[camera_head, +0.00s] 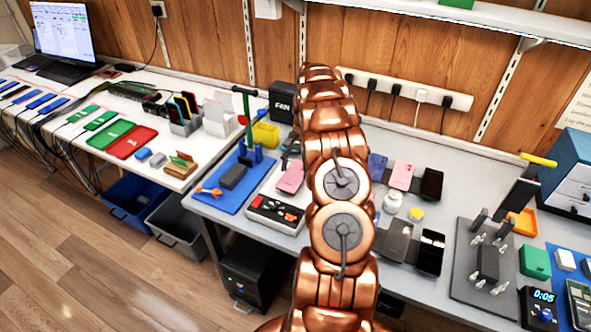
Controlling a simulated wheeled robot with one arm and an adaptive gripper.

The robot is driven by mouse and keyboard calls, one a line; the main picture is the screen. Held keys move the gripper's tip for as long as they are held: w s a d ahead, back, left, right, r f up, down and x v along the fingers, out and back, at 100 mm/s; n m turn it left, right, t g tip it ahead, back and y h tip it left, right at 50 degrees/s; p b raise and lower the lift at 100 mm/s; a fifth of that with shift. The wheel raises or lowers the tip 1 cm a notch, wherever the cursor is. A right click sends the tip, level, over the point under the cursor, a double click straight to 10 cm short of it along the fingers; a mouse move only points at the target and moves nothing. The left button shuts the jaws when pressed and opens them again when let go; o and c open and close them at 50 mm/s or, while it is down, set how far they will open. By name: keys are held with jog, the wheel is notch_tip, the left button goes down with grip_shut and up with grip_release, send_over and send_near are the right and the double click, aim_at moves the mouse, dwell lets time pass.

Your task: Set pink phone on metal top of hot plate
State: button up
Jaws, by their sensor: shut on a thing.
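My gripper (290,152) is mostly hidden behind my arm; a small dark part shows at the phone's far end, shut on the phone. A second pink phone (401,175) stands right of my arm among other phones.
A blue mat (225,205) with a dark block lies left of the hot plate. Dark phones on stands, a white jar (392,202) and a grey fixture plate (470,285) are to the right. A black box (282,102) and yellow bin (265,135) stand behind.

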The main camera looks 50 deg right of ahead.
dwell(0.4)
jog(key=o, duration=1.9)
jog(key=shift+r, duration=0.65)
jog(key=shift+r, duration=3.45)
